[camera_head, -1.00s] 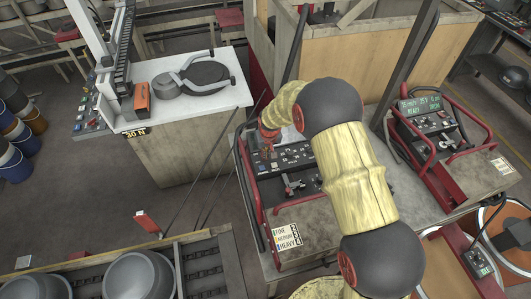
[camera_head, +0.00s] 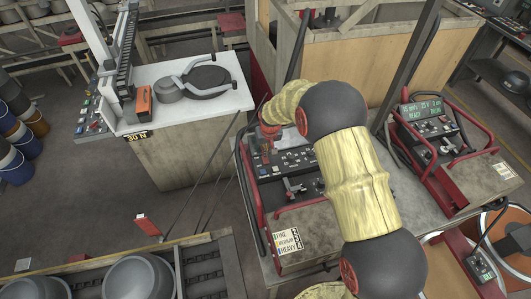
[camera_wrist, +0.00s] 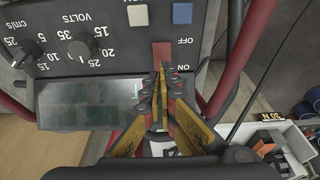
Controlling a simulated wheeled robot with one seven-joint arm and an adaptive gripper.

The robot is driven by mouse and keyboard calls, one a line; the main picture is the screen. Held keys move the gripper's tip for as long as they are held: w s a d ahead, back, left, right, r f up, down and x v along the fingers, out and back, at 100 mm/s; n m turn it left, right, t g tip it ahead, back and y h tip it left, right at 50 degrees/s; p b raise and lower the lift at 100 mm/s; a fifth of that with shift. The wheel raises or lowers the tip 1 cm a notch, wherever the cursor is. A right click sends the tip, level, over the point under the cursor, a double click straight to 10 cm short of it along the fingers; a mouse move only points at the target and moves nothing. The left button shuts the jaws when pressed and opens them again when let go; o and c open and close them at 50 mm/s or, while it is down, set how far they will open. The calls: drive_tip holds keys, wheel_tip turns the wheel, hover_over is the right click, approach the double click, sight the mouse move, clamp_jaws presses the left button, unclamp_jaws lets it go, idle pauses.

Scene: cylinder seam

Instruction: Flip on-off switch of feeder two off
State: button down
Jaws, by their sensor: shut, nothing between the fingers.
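In the wrist view, a red switch (camera_wrist: 162,52) sits on a dark control panel (camera_wrist: 110,28), between the labels OFF and ON. The panel reads upside down here. My gripper (camera_wrist: 162,70) is shut and empty, its fingertips over the ON-side end of the red switch. I cannot tell whether they touch it. The fingers hide part of the switch, so its tilt is unclear. In the head view, my arm reaches over the left feeder panel (camera_head: 290,165), hiding part of it. A similar feeder (camera_head: 430,125) with a lit green display stands at right. No feeder number is readable.
Red guard bars (camera_wrist: 238,55) run beside the panel in the wrist view. Knobs (camera_wrist: 82,46) and a dark display (camera_wrist: 90,102) lie left of the switch. In the head view, a white-topped bench (camera_head: 225,105) stands left, with open floor in front.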

drive_tip(key=s+b+v, duration=0.2)
drive_tip(key=v, duration=0.9)
drive_tip(key=shift+d, duration=0.25)
drive_tip(key=shift+s, duration=0.1)
drive_tip(key=shift+f, duration=0.1)
